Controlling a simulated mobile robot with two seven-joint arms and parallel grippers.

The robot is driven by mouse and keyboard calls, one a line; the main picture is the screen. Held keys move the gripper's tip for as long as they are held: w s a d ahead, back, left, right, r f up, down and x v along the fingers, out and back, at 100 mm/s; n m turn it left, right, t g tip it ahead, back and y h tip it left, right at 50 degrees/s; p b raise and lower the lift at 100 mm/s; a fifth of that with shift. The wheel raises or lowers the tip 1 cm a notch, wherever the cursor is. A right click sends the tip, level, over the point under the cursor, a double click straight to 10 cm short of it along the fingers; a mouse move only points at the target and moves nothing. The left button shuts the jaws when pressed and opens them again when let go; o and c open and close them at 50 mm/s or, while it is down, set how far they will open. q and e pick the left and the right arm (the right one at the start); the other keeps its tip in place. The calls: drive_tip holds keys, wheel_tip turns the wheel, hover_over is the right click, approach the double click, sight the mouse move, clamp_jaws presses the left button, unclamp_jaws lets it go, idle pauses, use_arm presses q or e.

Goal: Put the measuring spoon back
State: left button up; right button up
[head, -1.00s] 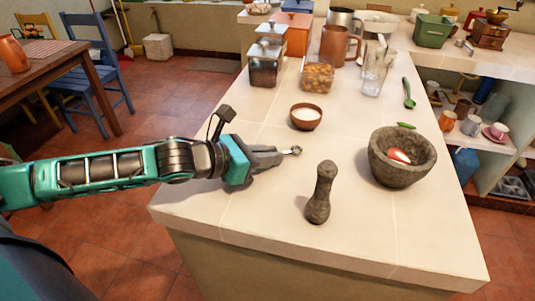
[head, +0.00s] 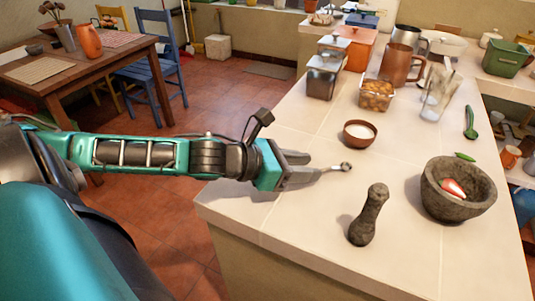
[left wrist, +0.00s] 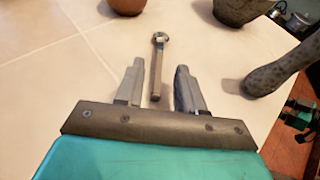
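The measuring spoon (head: 345,167) lies on the pale tiled counter (head: 300,222), with its small metal bowl end pointing away from my left gripper (head: 312,168). In the left wrist view the spoon's handle (left wrist: 157,75) lies in the gap between the two fingers of my left gripper (left wrist: 157,85), with clear space on both sides. The left gripper is open and holds nothing. It is low over the counter near its left edge.
A stone pestle (head: 369,214) stands on the counter in front of the spoon. A stone mortar (head: 458,200) is to the right. A small brown bowl (head: 359,140) stands behind the spoon. Canisters, a mug (head: 402,64) and a glass jug (head: 438,95) stand farther back.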

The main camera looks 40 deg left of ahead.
use_arm(q)
drive_tip(key=shift+p+v, duration=0.35)
drive_tip(key=shift+v, duration=0.85)
drive_tip(key=shift+p+v, duration=1.1)
drive_tip(key=shift+v, duration=0.4)
drive_tip(key=shift+p+v, duration=0.75)
drive_tip(key=shift+v, duration=0.75)
